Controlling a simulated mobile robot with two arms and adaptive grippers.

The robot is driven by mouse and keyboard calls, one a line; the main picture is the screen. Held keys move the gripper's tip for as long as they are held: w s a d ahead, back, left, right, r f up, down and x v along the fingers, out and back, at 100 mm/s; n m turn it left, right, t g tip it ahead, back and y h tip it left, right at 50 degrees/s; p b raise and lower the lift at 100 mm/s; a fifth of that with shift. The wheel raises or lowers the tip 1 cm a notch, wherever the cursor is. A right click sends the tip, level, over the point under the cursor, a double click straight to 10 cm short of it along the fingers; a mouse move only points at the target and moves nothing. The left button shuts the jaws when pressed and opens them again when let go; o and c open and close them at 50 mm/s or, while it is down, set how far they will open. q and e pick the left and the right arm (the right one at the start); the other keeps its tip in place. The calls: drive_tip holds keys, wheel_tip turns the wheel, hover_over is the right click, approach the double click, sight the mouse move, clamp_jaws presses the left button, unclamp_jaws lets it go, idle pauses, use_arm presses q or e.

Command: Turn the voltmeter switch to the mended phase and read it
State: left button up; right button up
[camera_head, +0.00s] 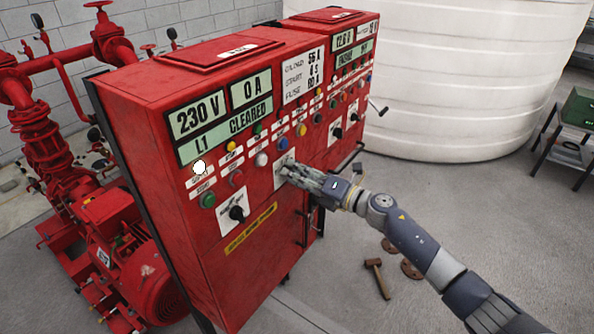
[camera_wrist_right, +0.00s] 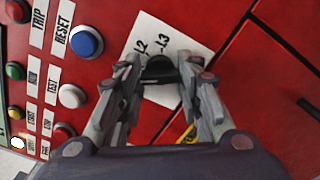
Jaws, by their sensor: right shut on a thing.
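The red panel (camera_head: 141,117) carries a display (camera_head: 197,117) reading 230 V and 0 A, with "L1 CLEARED" below. My right gripper (camera_head: 288,170) is at the panel's lower front, over a white switch plate (camera_head: 282,160). In the right wrist view the fingers (camera_wrist_right: 160,66) are closed around a black knob (camera_wrist_right: 158,72) on a white plate (camera_wrist_right: 154,33) marked L2 and L3. The fingers hide part of the knob and plate, so its exact pointing is hard to tell. My left gripper is not in view.
Another black rotary switch (camera_head: 237,213) sits lower left on the panel. Coloured buttons, including a blue one (camera_wrist_right: 86,41), are close to the gripper. A second panel section (camera_head: 345,60) adjoins at right. A hammer (camera_head: 377,277) lies on the floor; a white tank (camera_head: 450,80) stands behind.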

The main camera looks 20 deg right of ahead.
drive_tip(key=shift+m+p, duration=0.3)
drive_tip(key=shift+m, duration=0.5)
drive_tip(key=o, duration=1.1)
drive_tip(key=shift+c, duration=0.2)
drive_tip(key=v, duration=1.2)
drive_tip(key=shift+d+f, duration=0.1)
drive_tip(key=shift+d, duration=0.05)
